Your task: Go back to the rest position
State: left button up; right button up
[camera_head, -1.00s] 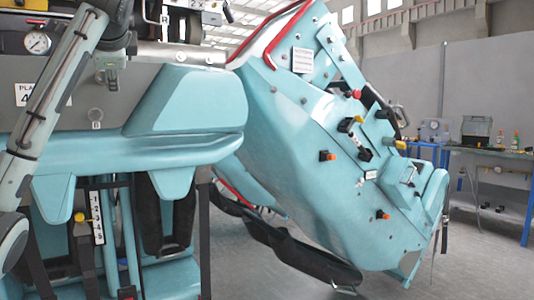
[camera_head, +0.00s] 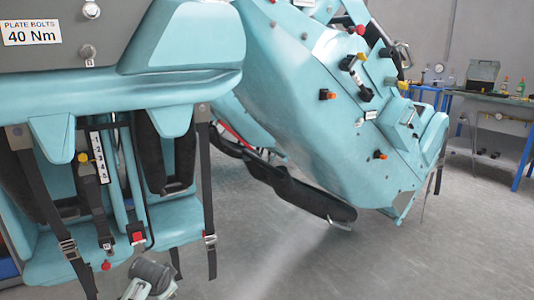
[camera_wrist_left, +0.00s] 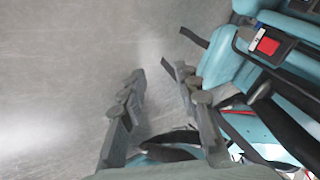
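My left gripper (camera_wrist_left: 162,88) shows in the left wrist view. Its two fingers are apart with only grey floor between them, so it is open and empty. It points towards the floor beside a teal coaster seat with black straps and a red buckle (camera_wrist_left: 268,45). In the head view a grey arm part of mine (camera_head: 150,280) shows at the bottom edge, below the seats; no fingers can be made out there. My right gripper is in neither view.
The teal coaster car (camera_head: 190,80) fills the left, with straps hanging below it. A second, tilted teal car (camera_head: 310,100) stands at centre right. A workbench (camera_head: 500,98) with a toolbox and bottles stands far right. The floor (camera_head: 440,250) at the lower right is clear.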

pick_arm(q)
jog(key=s+f+n+g, duration=0.3)
jog(key=s+f, duration=1.6)
jog(key=s, duration=0.1)
jog(key=s+f+n, duration=0.1)
jog(key=s+f, duration=0.3)
jog(key=s, duration=0.5)
jog(key=s+f+n+g+h, duration=0.1)
jog(key=s+f, duration=0.3)
jog(key=s, duration=0.5)
jog(key=shift+s+d+f+g, duration=0.15)
jog(key=shift+s+f+g, duration=0.15)
jog(key=shift+f, duration=0.1)
jog(key=shift+o, duration=0.2)
